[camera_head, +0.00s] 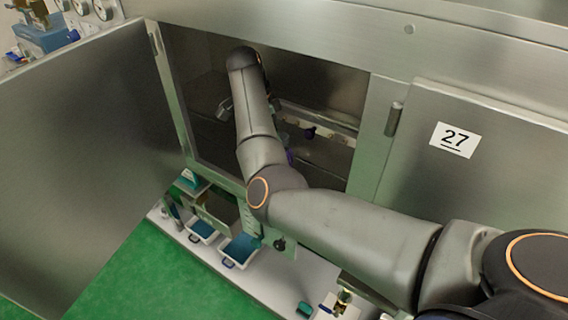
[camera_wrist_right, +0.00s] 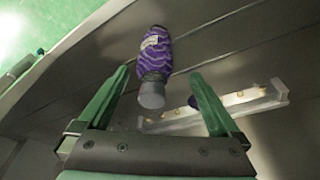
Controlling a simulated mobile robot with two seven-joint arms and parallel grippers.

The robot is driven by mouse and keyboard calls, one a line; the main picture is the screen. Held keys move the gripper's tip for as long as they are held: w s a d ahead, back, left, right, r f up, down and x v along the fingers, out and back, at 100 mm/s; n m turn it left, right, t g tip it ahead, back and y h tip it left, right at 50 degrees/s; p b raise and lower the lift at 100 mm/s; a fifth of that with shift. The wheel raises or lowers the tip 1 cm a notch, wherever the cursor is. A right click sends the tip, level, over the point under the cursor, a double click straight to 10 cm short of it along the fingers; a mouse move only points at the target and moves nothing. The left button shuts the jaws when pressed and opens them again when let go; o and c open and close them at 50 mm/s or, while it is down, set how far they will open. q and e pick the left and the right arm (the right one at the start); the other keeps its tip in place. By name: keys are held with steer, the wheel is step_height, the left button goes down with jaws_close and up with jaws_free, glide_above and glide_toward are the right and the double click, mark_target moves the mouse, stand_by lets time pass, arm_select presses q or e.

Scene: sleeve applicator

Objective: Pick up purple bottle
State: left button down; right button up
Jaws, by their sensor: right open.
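The purple bottle (camera_wrist_right: 157,50) shows in the wrist view with a wavy purple pattern, a pale label and a grey end (camera_wrist_right: 151,95) towards me. My right gripper (camera_wrist_right: 158,76) has two green fingers spread wide, with the bottle's grey end in the gap between them. The fingers look apart from the bottle on both sides. In the head view my right arm (camera_head: 255,125) reaches into the open cabinet and hides most of the bottle and the gripper. My left gripper is in neither view.
The cabinet opening has a metal frame (camera_head: 362,150), with an open door (camera_head: 85,170) on the left and a closed door marked 27 (camera_head: 490,180) on the right. A pale rail (camera_wrist_right: 222,106) with a dark knob lies inside. Blue trays (camera_head: 240,248) stand below.

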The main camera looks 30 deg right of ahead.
steer(key=p+x, duration=0.1)
steer(key=x, duration=0.5)
steer(key=shift+s+d, duration=0.15)
steer(key=shift+s, duration=0.25)
steer(key=shift+c, duration=0.2)
jaws_close()
